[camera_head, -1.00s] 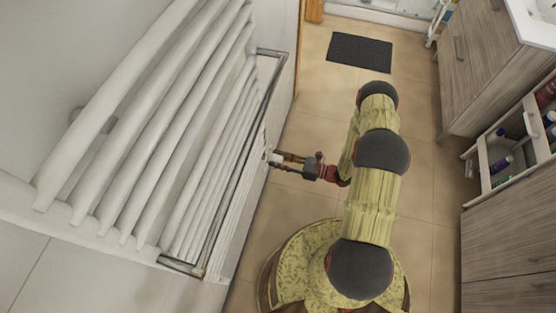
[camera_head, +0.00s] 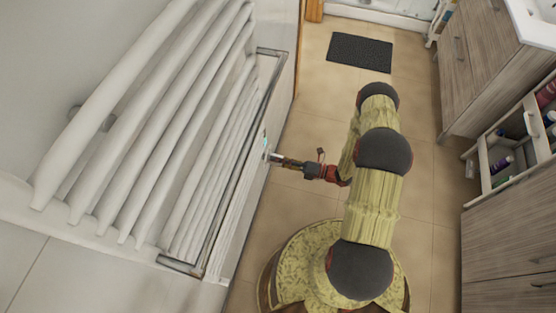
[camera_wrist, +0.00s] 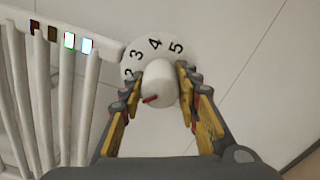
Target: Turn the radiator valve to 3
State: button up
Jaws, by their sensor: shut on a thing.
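The white radiator valve knob (camera_wrist: 160,84) is in the middle of the wrist view, with a red mark on its lower left side. Behind it is a white dial (camera_wrist: 143,47) with black numbers; 2, 3, 4 and 5 are readable, and the lower left part is partly hidden by a finger. The red mark points to the lower left, below the 2. My gripper (camera_wrist: 160,75) is shut on the knob, one finger on each side. In the head view my gripper (camera_head: 283,161) reaches left to the radiator's side, where the knob is barely visible.
The white tubular radiator (camera_head: 150,110) fills the left of the head view. Small coloured squares (camera_wrist: 70,40), one bright green, line its bar beside the dial. A wooden cabinet with an open drawer (camera_head: 512,160) stands right. A dark mat (camera_head: 360,52) lies on open floor behind.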

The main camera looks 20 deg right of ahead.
jog(key=m, duration=1.2)
jog(key=shift+f+m, duration=0.1)
jog(key=shift+m, duration=0.3)
dwell(0.3)
jog(key=o, duration=1.2)
jog(key=shift+c, duration=0.2)
jog(key=shift+d, duration=0.1)
jog(key=v, duration=1.2)
